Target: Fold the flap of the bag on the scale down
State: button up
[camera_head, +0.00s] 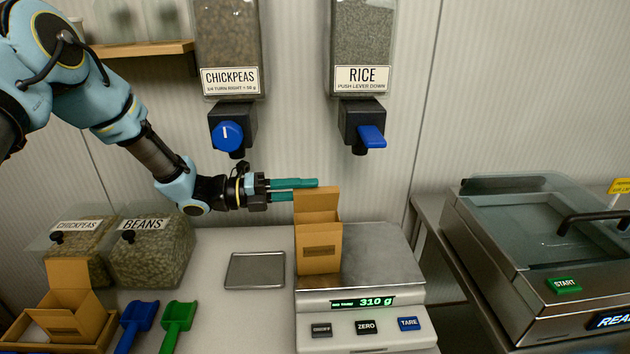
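The bag (318,250) is a brown box-like paper bag standing upright on the scale's steel plate (375,255), at its left side. Its flap (317,203) stands up at the top, at the back of the opening. My gripper (305,189) reaches in from the left at the height of the flap's top edge. Its two teal fingers are slightly apart, with a narrow gap and nothing seen between them. The tips are behind the flap, and the lower one is partly hidden by it. I cannot tell if they touch it.
A chickpeas dispenser (229,80) and a rice dispenser (362,80) hang above. A small metal tray (255,270) lies left of the scale. Blue (137,322) and green (177,322) scoops and a crate with another bag (72,300) are at lower left. A sealing machine (545,245) is at right.

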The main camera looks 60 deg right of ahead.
jog(key=shift+p+x, duration=0.3)
jog(key=shift+x, duration=0.95)
jog(key=shift+c, duration=0.4)
grip_shut()
